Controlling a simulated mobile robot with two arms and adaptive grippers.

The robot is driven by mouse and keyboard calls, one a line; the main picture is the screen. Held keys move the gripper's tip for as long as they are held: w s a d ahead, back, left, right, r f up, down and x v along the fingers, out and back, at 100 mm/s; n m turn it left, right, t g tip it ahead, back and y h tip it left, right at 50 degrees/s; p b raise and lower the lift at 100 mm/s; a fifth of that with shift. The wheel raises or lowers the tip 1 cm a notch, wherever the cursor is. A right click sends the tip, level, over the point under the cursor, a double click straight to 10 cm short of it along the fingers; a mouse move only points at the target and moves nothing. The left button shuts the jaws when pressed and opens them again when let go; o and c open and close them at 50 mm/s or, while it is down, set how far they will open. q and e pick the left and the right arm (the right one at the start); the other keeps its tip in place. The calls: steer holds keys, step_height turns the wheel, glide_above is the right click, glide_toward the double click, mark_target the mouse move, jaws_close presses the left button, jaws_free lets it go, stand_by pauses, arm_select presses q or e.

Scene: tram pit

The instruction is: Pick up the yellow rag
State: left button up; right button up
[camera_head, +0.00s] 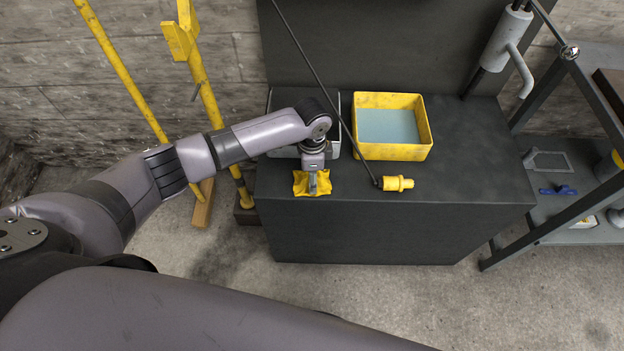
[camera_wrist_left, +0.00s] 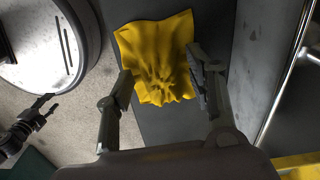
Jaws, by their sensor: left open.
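The yellow rag (camera_head: 299,184) lies crumpled near the front edge of the dark workbench top, left of the middle. It also shows in the left wrist view (camera_wrist_left: 155,42), with folds bunched at its centre. My left gripper (camera_head: 313,188) points down at the rag. In the left wrist view the left gripper (camera_wrist_left: 160,78) is open, with one finger on each side of the rag's bunched part. Whether the fingers touch the cloth is hard to tell. A dark jointed part at the left edge of that view may be my right gripper; its jaws are unclear.
A yellow bin (camera_head: 432,148) with a pale blue inside stands right of my left arm. A grey tray (camera_head: 334,103) is behind my wrist. A yellow fitting (camera_head: 398,184) and a thin dark rod (camera_head: 325,95) are close on the right. Yellow poles (camera_head: 205,90) stand left.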

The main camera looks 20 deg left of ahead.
arm_select(q)
steer(key=shift+f, duration=0.1)
jaws_close()
stand_by(0.7)
